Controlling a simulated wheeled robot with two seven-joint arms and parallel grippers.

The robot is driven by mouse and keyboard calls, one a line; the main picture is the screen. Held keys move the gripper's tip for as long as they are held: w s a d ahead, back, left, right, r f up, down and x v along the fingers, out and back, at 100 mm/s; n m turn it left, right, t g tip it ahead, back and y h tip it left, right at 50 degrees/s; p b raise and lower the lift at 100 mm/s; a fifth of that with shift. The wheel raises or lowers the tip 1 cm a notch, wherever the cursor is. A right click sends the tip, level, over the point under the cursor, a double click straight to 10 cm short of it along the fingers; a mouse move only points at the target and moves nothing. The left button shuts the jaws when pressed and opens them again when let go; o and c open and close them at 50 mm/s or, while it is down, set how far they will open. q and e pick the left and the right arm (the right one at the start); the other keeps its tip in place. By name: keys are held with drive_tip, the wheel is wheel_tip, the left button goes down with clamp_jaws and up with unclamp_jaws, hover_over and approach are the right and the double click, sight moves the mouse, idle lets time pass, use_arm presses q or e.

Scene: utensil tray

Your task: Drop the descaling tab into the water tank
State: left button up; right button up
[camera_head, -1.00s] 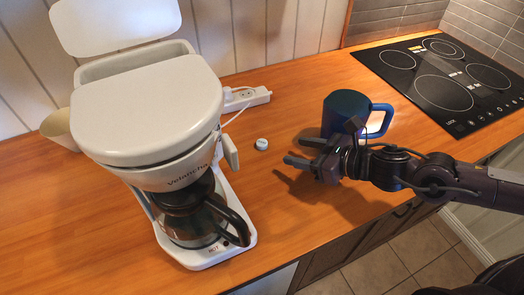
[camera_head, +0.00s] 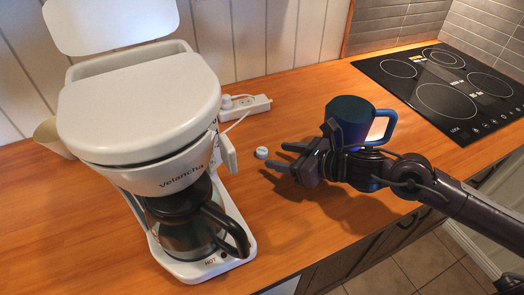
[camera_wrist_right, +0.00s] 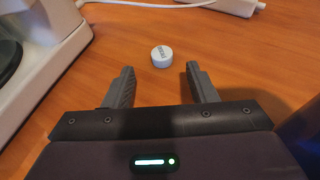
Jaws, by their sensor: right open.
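The descaling tab (camera_head: 262,152) is a small white disc lying flat on the wooden counter, right of the coffee maker. It also shows in the right wrist view (camera_wrist_right: 161,56), just beyond and between my fingertips. My right gripper (camera_head: 276,157) is open and empty, low over the counter; its two fingers also show in the right wrist view (camera_wrist_right: 158,76). The white coffee maker (camera_head: 140,105) stands at the left, with its water tank (camera_head: 130,60) at the back under a raised flap (camera_head: 110,22). The inside of the tank is mostly hidden. My left gripper is not in view.
A blue mug (camera_head: 350,112) stands right behind my right gripper. A white power strip (camera_head: 246,106) with a cable lies near the wall. A black cooktop (camera_head: 440,85) is at the back right. A glass carafe (camera_head: 190,230) sits in the coffee maker.

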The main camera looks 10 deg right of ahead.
sight(264, 151)
drive_tip(key=shift+w+a, duration=0.3)
drive_tip(key=shift+w, duration=0.1)
drive_tip(key=p+x, duration=0.1)
drive_tip(key=x, duration=0.2)
drive_tip(key=shift+d, duration=0.1)
drive_tip(key=shift+w+a+f, duration=0.3)
drive_tip(key=shift+w, duration=0.05)
drive_tip(key=shift+c, duration=0.4)
drive_tip(key=c, duration=1)
drive_tip(key=shift+c, duration=0.2)
